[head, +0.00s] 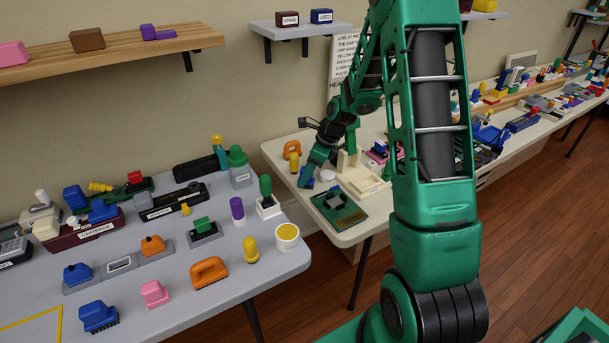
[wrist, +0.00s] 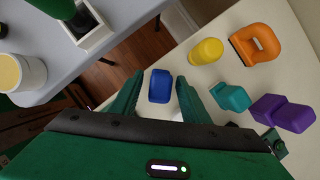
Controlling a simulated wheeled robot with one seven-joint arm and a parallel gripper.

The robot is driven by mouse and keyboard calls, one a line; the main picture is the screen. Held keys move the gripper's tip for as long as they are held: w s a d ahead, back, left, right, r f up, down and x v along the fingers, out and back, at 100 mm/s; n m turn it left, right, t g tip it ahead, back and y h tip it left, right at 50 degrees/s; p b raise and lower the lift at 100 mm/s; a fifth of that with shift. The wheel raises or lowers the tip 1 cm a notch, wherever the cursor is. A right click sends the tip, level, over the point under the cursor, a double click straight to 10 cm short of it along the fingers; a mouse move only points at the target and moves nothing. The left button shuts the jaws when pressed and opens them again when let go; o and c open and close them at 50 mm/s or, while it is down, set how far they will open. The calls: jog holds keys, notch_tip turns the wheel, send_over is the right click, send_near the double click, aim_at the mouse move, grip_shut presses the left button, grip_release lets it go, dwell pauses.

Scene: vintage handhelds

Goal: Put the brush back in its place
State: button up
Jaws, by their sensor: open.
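A blue block with dark bristles underneath (head: 98,316), which looks like a brush, lies near the front edge of the left table. My gripper (wrist: 160,95) is open over the right table, where my arm reaches down in the head view. A small blue block (wrist: 160,86) sits between its open fingers with gaps beside it. I cannot tell whether that block has bristles. A green-handled tool stands in a white square holder (head: 267,207) on the left table; the holder also shows in the wrist view (wrist: 97,37).
Near my gripper lie a yellow cylinder (wrist: 206,51), an orange handled block (wrist: 256,45), a teal block (wrist: 232,97) and a purple block (wrist: 283,113). A green circuit board (head: 338,209) lies at the right table's front. A gap separates the two tables.

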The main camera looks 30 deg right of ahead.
jog(key=v, duration=1.1)
jog(key=s+r+n+g+h, duration=0.1)
jog(key=s+r+n, duration=0.1)
jog(key=s+n, duration=0.4)
jog(key=s+r+n+g+h, duration=0.1)
jog(key=s+r+n, duration=0.2)
jog(key=s, duration=1.4)
jog(key=s+r+n+g+h, duration=0.1)
jog(key=s+r+n, duration=0.1)
jog(key=s+n, duration=0.9)
jog(key=shift+s+a+r, duration=0.35)
jog(key=shift+s+a, duration=0.1)
jog(key=shift+s, duration=0.15)
jog(key=shift+w+f, duration=0.25)
jog(key=shift+w, duration=0.4)
